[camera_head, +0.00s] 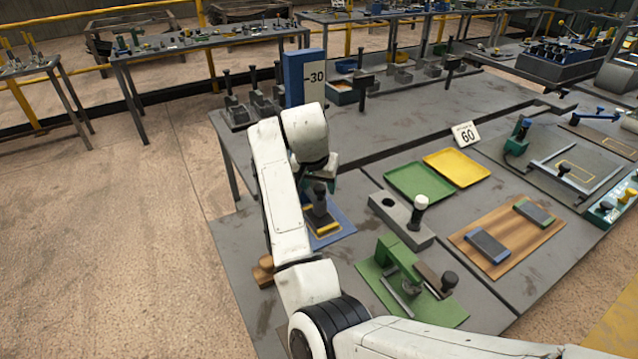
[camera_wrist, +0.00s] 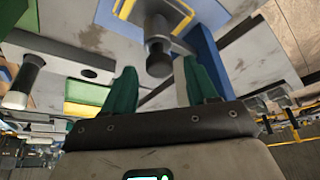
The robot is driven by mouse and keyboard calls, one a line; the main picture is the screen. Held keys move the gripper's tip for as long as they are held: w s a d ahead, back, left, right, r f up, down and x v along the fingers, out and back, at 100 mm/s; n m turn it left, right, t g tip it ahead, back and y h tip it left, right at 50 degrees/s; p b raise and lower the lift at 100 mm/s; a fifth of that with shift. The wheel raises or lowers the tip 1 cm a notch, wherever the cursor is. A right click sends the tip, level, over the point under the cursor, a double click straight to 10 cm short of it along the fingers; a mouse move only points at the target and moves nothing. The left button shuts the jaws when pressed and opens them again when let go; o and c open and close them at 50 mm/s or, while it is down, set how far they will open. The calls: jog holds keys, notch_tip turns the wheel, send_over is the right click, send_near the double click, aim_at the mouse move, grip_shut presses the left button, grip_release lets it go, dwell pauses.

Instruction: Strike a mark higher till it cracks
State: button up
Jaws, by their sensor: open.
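A blue upright column (camera_head: 293,79) stands at the left back of the grey bench. A white plate (camera_head: 314,79) on it reads "-30". Below my gripper (camera_head: 318,180), a dark block with a black knob (camera_head: 319,190) stands on a blue mat (camera_head: 340,217) with a yellow outline. In the wrist view my gripper (camera_wrist: 160,68) has its two green fingers apart, with the dark knob (camera_wrist: 159,60) showing between and beyond the tips. Nothing is held. Whether the fingers flank the knob or stop short of it, I cannot tell. My wrist hides part of the column's foot.
Right of the mat are a grey block with a white-topped knob (camera_head: 421,201), a green clamp fixture (camera_head: 400,262), a green tray (camera_head: 423,181), a yellow tray (camera_head: 456,167) and a "60" sign (camera_head: 466,135). A wooden piece (camera_head: 263,272) lies at the left edge.

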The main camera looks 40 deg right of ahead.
jog(key=shift+w+d+f, duration=0.1)
jog(key=shift+d+f, duration=0.05)
jog(key=shift+f, duration=0.35)
grip_shut()
dwell(0.4)
